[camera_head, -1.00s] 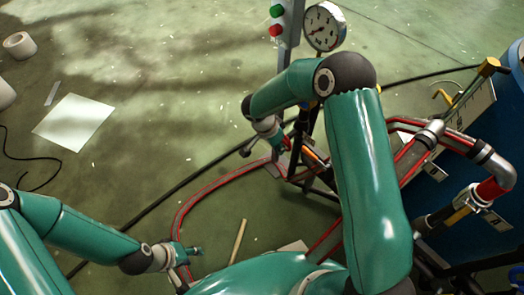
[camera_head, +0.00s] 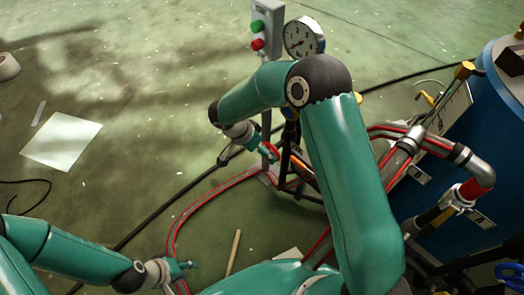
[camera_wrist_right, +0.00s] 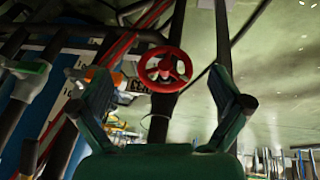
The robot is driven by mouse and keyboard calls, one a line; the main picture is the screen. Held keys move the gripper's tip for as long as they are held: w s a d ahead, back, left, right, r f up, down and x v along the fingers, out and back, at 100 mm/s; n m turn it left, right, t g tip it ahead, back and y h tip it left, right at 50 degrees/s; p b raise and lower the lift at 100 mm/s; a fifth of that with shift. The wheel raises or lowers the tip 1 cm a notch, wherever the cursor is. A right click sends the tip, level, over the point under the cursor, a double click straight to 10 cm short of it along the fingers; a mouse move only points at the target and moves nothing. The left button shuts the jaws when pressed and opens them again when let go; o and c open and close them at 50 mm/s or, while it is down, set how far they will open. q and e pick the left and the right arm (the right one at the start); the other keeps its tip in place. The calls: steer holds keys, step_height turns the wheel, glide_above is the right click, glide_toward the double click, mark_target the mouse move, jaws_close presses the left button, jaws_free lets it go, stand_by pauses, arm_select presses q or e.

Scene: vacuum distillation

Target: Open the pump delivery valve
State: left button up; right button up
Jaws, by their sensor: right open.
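A red handwheel valve (camera_wrist_right: 165,70) with spokes shows in the right wrist view, on a dark upright post or pipe. It appears between the two spread fingers of my right gripper (camera_wrist_right: 178,105) and beyond their tips, apart from them. In the head view my right gripper (camera_head: 266,151) is by the red-lined pipes below the gauge stand, small and partly hidden, so its distance to the wheel is unclear there. My left gripper (camera_head: 188,266) is low at the left over the floor, near a red hose; its finger gap is too small to judge.
A pressure gauge (camera_head: 304,37) and a box with green and red buttons (camera_head: 266,28) stand behind my right arm. A blue tank (camera_head: 490,110) with pipes (camera_head: 455,152) fills the right. A white sheet (camera_head: 62,140) lies on open floor at the left.

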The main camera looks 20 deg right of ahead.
steer(key=p+v, duration=0.4)
steer(key=v, duration=0.9)
steer(key=shift+s+p, duration=0.3)
steer(key=shift+s, duration=0.35)
steer(key=shift+b, duration=0.35)
stand_by(0.4)
steer(key=v, duration=1.1)
steer(key=shift+a+r, duration=0.2)
steer(key=shift+r, duration=0.15)
